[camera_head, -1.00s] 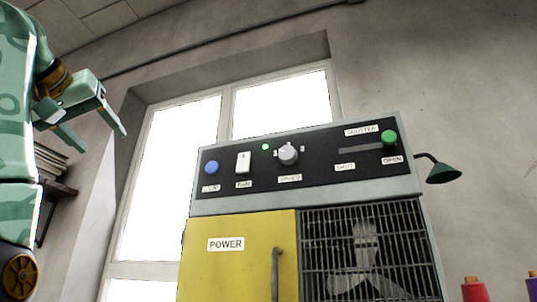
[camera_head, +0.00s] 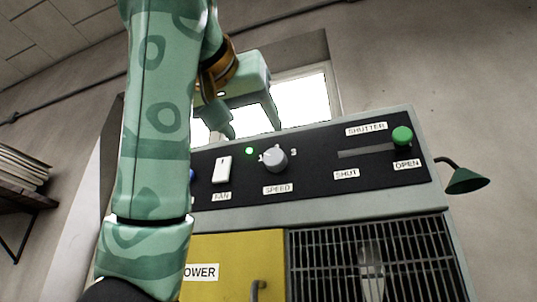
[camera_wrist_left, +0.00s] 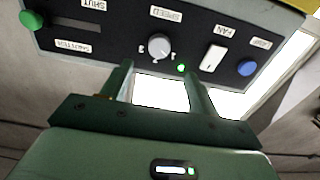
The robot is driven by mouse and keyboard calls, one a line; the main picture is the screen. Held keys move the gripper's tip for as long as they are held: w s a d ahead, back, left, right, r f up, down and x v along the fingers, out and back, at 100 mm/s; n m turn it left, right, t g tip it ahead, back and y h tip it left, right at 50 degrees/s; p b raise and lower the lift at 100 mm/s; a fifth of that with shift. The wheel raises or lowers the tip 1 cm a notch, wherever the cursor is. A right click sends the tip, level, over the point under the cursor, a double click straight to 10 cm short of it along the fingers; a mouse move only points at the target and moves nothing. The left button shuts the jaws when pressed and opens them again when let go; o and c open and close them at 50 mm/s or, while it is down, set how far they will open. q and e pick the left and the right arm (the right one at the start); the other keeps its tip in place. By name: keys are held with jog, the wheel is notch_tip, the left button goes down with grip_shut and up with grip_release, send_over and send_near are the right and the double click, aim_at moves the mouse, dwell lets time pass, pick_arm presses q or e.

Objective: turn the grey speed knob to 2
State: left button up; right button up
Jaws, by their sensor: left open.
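The grey speed knob (camera_head: 274,160) sits on the black control panel above its SPEED label. The knob also shows in the left wrist view (camera_wrist_left: 159,46), upside down. My left gripper (camera_head: 254,146) is open and empty, its fingers pointing down by the knob's upper left. In the wrist view its fingers stand apart, short of the knob. My right gripper is not in view.
A white FAN switch (camera_head: 222,169) and a lit green lamp (camera_head: 250,151) are left of the knob. A blue button (camera_wrist_left: 247,68) is partly behind my left arm. A green SHUTTER slider knob (camera_head: 402,136) is at right, by OPEN. A green lamp shade (camera_head: 466,181) juts out beyond.

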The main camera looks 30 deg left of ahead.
aim_at(273, 158)
pick_arm(q)
jog(key=p+x, duration=0.3)
jog(key=x, duration=0.2)
jog(key=p+x, duration=0.2)
jog(key=x, duration=0.1)
jog(key=shift+d+r+p, duration=0.1)
jog(key=shift+r+p, duration=0.15)
jog(key=shift+p, duration=0.1)
jog(key=shift+w+a+f+p, duration=0.1)
jog(key=shift+w+a+p, duration=0.1)
jog(key=shift+w+p, duration=0.45)
jog(key=shift+w+f, duration=0.25)
jog(key=shift+w, duration=0.2)
jog(key=shift+s, duration=0.15)
jog(key=c, duration=0.9)
jog(key=shift+c, duration=0.3)
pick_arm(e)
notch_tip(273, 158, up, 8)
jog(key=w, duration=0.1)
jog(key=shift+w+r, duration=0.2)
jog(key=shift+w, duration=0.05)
